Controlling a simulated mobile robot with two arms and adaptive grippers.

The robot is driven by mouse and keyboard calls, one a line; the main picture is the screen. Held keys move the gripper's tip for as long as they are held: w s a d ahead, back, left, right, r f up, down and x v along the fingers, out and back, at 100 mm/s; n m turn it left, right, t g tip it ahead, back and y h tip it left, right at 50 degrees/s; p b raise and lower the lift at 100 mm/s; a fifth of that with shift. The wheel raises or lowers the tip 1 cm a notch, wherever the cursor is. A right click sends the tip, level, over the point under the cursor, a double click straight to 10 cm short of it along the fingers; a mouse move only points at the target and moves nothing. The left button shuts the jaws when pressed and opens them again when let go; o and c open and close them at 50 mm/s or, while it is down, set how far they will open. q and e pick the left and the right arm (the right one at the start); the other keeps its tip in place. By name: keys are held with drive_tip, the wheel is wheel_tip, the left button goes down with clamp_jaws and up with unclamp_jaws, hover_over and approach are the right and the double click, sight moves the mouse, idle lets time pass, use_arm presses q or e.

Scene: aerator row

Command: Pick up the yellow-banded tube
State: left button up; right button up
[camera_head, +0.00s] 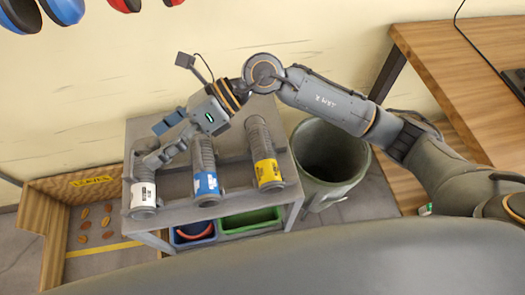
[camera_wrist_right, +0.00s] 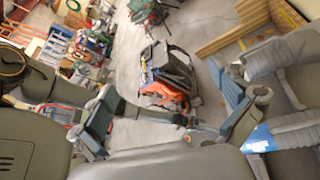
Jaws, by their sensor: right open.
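The yellow-banded tube (camera_head: 268,172) is a grey ribbed tube lying at the right of a grey cart (camera_head: 234,178) in the head view. A blue-banded tube (camera_head: 207,183) lies in the middle and a white-banded tube (camera_head: 143,194) at the left. My right gripper (camera_head: 156,143) is open and empty, its fingers over the white-banded and blue-banded tubes, left of and apart from the yellow-banded one. In the right wrist view, the blue-banded tube (camera_wrist_right: 262,139) shows at the right edge, beside a finger. My left gripper is not in view.
Blue (camera_head: 190,236) and green (camera_head: 250,220) bins sit under the cart's top. A grey-green barrel (camera_head: 330,190) stands right of it, a wooden-sided box (camera_head: 33,212) left. A wooden table (camera_head: 440,62) is at the right. The wall is close behind.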

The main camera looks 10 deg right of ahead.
drive_tip(key=w+d+f+n+t+h, duration=0.1)
drive_tip(key=w+d+f+n+h, duration=0.25)
drive_tip(key=d+f+h, duration=0.35)
drive_tip(key=t+h, duration=0.3)
drive_tip(key=h, duration=0.4)
approach(262, 138)
wheel_tip(262, 138, down, 5)
drive_tip(key=shift+w+d+r+p, duration=0.1)
drive_tip(key=shift+w+r+p, duration=0.05)
drive_tip(key=shift+p, duration=0.3)
drive_tip(key=shift+f+p, duration=0.75)
drive_tip(key=shift+f, duration=2.35)
drive_tip(key=shift+c, duration=0.4)
drive_tip(key=c, duration=1.4)
drive_tip(key=shift+c, duration=0.6)
drive_tip(key=shift+r, duration=0.2)
